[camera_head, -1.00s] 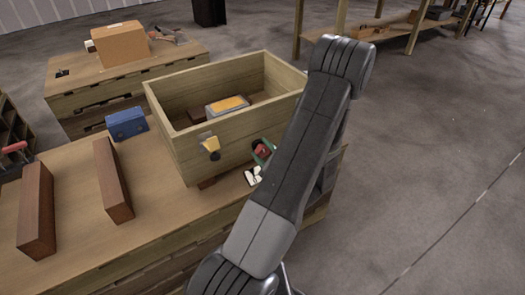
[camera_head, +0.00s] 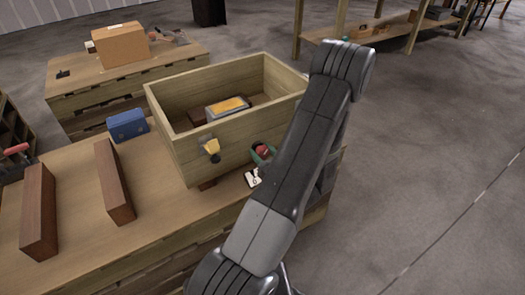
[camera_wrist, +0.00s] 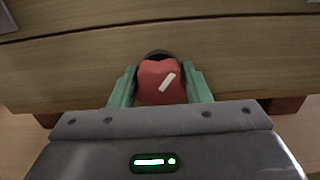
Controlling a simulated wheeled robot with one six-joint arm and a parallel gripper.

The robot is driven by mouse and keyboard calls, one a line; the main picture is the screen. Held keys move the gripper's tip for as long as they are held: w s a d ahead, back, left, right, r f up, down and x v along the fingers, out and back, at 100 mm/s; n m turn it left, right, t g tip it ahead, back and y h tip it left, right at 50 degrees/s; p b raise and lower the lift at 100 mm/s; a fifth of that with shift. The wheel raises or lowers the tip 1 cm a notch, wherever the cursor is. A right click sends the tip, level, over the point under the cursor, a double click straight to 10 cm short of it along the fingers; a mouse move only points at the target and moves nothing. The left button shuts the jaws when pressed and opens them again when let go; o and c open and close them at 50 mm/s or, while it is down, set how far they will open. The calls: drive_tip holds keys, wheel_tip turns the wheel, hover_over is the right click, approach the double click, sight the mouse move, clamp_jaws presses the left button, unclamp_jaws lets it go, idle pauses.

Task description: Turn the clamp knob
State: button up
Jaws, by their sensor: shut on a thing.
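The clamp knob (camera_wrist: 150,85) is red with a white pointer mark slanting up to the right. It sits on the front wall of the wooden box, in front of a dark round hole. My gripper (camera_wrist: 160,80) has its two green fingers on the left and right sides of the knob, shut on it. In the head view the knob (camera_head: 262,150) shows as a small red patch between the green fingers, left of my arm. My arm hides the right part of the box front. What is inside the hole behind the knob is hidden.
The open wooden box (camera_head: 180,150) stands on the workbench (camera_head: 90,250) and holds a grey and yellow block (camera_head: 228,106). A yellow and black fitting (camera_head: 211,148) is on its front. Two brown bars (camera_head: 38,215) and a blue case (camera_head: 127,124) lie left.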

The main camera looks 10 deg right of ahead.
drive_tip(key=m+p, duration=0.1)
drive_tip(key=m, duration=0.2)
drive_tip(key=shift+r+m, duration=0.1)
drive_tip(key=shift+m, duration=0.2)
drive_tip(key=shift+m+p, duration=0.6)
drive_tip(key=shift+m, duration=0.9)
drive_tip(key=o, duration=1)
drive_tip(key=shift+s+d, duration=0.1)
drive_tip(key=v, duration=1.3)
drive_tip(key=shift+s, duration=0.35)
